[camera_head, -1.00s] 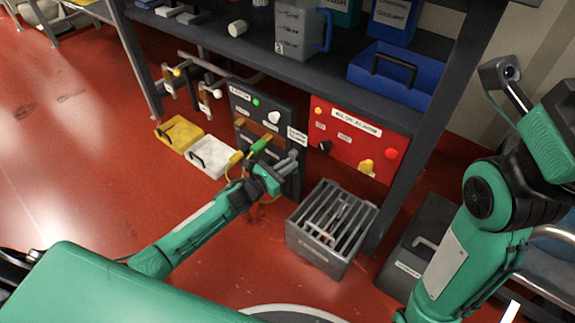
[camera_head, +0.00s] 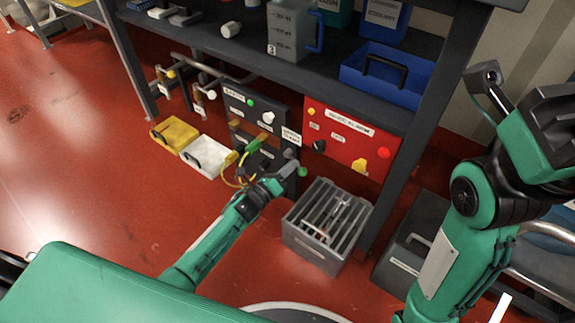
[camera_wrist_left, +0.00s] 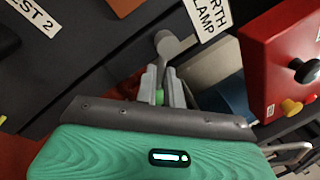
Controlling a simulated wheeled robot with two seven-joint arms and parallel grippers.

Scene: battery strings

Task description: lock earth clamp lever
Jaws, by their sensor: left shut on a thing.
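My left gripper (camera_head: 287,171) is at the right side of the dark panel, just below the earth clamp label (camera_head: 291,137). In the left wrist view its fingers (camera_wrist_left: 163,86) are close together on the earth clamp lever, whose green part (camera_wrist_left: 159,97) shows between them. A grey rounded piece (camera_wrist_left: 166,42) stands just beyond the fingertips; it also shows in the head view (camera_head: 289,153). A green clamp (camera_head: 253,146) with a yellow cable (camera_head: 240,176) is on the panel, left of the gripper. My right gripper is not clearly visible.
A red panel (camera_head: 333,153) with knobs stands right of the gripper. A grey slotted crate (camera_head: 318,255) is on the floor below it. Yellow (camera_head: 181,133) and white (camera_head: 216,150) boxes lie to the left. The shelf (camera_head: 215,55) overhangs the panels.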

